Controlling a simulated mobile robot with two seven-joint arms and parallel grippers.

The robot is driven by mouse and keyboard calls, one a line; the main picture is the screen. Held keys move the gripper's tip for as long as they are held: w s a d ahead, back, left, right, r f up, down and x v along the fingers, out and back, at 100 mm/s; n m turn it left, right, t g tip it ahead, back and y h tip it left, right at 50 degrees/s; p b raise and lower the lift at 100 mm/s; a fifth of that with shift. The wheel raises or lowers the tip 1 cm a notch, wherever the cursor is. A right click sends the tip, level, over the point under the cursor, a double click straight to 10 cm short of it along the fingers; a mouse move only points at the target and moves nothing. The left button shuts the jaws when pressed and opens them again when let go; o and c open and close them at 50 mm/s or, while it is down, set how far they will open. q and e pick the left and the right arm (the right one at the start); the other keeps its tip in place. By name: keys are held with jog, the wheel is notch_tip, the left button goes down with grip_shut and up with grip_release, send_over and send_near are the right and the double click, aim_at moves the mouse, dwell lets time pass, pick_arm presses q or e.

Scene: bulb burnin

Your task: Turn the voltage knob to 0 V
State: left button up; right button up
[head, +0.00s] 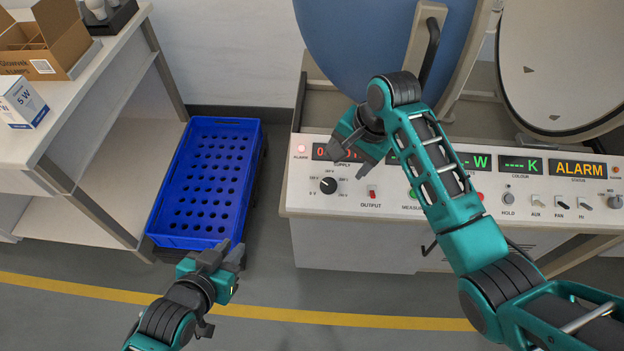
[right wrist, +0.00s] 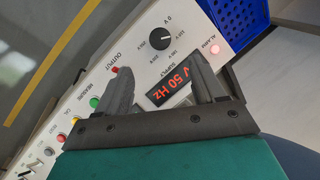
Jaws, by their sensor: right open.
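The voltage knob (head: 328,185) is a round black dial with a white mark on the left of the white console panel (head: 300,203). It also shows in the right wrist view (right wrist: 166,38), with voltage labels around it. I cannot tell exactly which label its mark points to. My right gripper (head: 356,158) is open and empty above the panel, close to the knob but apart from it. In the right wrist view its fingers (right wrist: 157,64) spread below the knob, across the red supply display (right wrist: 168,90). My left gripper (head: 226,259) looks open and empty, low beside the blue crate.
The red output switch (head: 372,193) sits just right of the knob. A blue crate (head: 165,226) stands left of the console. A table (head: 85,105) with boxes is further left.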

aim_at(328, 186)
jog(key=b+x, duration=0.3)
jog(key=x, duration=0.9)
jog(key=shift+f, duration=0.35)
jog(key=shift+c, duration=1.3)
jog(key=c, duration=0.8)
